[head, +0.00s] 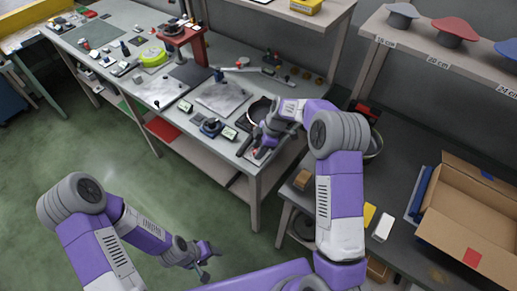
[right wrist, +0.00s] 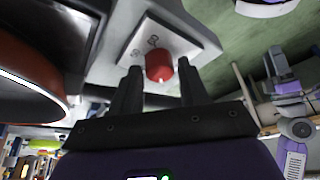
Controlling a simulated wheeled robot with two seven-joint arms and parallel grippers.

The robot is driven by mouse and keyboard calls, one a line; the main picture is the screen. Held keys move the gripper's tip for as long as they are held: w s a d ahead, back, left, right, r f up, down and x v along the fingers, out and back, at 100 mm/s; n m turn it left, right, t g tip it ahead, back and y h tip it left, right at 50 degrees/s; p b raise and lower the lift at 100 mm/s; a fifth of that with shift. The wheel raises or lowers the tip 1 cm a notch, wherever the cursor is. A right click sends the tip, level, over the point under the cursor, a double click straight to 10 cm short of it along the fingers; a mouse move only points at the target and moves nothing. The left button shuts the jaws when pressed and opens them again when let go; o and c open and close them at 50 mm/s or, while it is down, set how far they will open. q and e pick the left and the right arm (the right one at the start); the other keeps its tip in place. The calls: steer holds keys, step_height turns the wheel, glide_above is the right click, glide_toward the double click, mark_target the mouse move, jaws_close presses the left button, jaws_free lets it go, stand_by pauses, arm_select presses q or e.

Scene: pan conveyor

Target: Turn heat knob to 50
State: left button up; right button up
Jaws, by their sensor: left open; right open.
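The heat knob (right wrist: 159,66) is red and sits on a white plate (right wrist: 190,28) with dark number marks in the right wrist view. A small pale mark shows on the knob's near edge; its exact setting is hard to read. My right gripper (right wrist: 160,76) is open, with its two dark fingers on either side of the knob; contact cannot be told. In the head view my right gripper (head: 262,150) is low at the workbench's near right corner and mostly hides the knob. My left gripper (head: 207,257) hangs empty and open over the floor side.
A dark pan (head: 259,109) stands on the workbench beside my right gripper; a red-sided pan (right wrist: 30,85) fills the left of the right wrist view. Small devices (head: 211,127) line the bench edge. A cardboard box (head: 470,210) stands on the right table. Green floor is open at left.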

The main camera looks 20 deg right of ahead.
steer(key=c, duration=0.8)
steer(key=shift+o, duration=0.2)
